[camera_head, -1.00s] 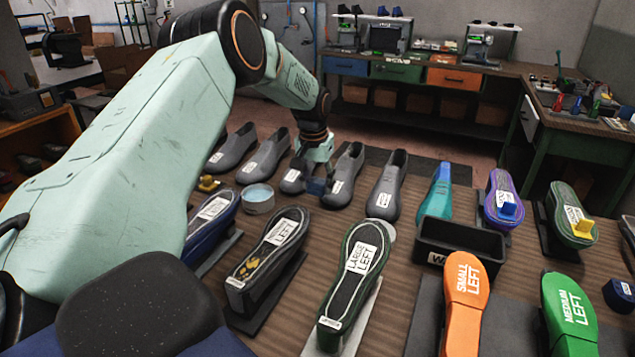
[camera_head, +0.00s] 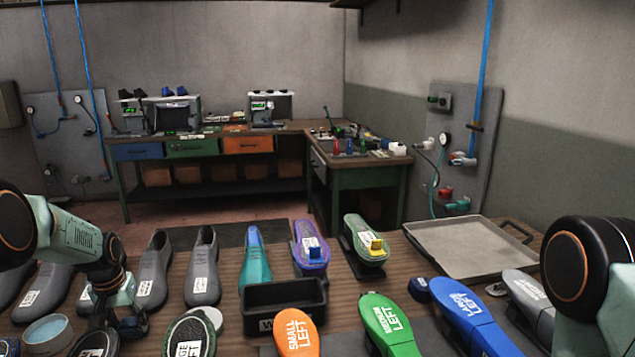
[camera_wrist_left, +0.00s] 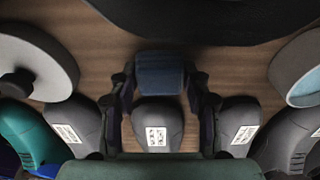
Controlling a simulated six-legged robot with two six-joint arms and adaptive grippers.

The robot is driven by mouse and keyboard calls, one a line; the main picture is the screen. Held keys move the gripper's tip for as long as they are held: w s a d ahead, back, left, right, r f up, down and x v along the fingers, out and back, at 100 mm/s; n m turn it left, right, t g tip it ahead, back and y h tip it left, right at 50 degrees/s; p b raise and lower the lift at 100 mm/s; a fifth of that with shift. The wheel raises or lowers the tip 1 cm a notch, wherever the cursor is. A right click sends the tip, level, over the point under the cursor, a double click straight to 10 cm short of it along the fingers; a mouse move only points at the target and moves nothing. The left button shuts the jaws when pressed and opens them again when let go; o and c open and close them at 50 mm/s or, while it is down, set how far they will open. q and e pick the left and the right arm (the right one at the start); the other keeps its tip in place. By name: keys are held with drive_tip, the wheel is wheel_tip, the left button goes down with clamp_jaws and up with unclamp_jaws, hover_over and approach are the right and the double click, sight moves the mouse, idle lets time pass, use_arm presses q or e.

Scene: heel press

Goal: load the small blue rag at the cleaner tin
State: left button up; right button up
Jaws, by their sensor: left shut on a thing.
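My left gripper (camera_head: 108,308) is above the bench, to the right of the cleaner tin in the head view. In the left wrist view its fingers (camera_wrist_left: 160,90) are shut on the small blue rag (camera_wrist_left: 160,72). The rag cannot be made out in the head view now. The cleaner tin (camera_head: 48,333) is a round, open tin with pale blue contents at the lower left. Part of it shows at the right edge of the left wrist view (camera_wrist_left: 306,82), apart from the rag. My right arm enters at the right edge; its gripper is out of view.
Grey shoe lasts (camera_head: 203,268) stand in a row around the left gripper. A black box (camera_head: 285,307) and labelled orange (camera_head: 296,332) and green (camera_head: 388,325) lasts stand in the middle. A grey tray (camera_head: 465,245) lies at the right. A pale disc (camera_head: 211,318) is right of the gripper.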

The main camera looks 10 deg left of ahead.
sight(129, 323)
use_arm(q)
drive_tip(key=shift+s+d+r, duration=0.1)
drive_tip(key=shift+s+r, duration=0.05)
drive_tip(key=shift+r, duration=0.8)
drive_tip(key=shift+s+d+r, duration=0.1)
drive_tip(key=shift+s+r, duration=0.05)
drive_tip(key=shift+r, duration=0.85)
drive_tip(key=shift+s+r, duration=0.15)
drive_tip(key=shift+r, duration=0.8)
drive_tip(key=shift+c, duration=0.5)
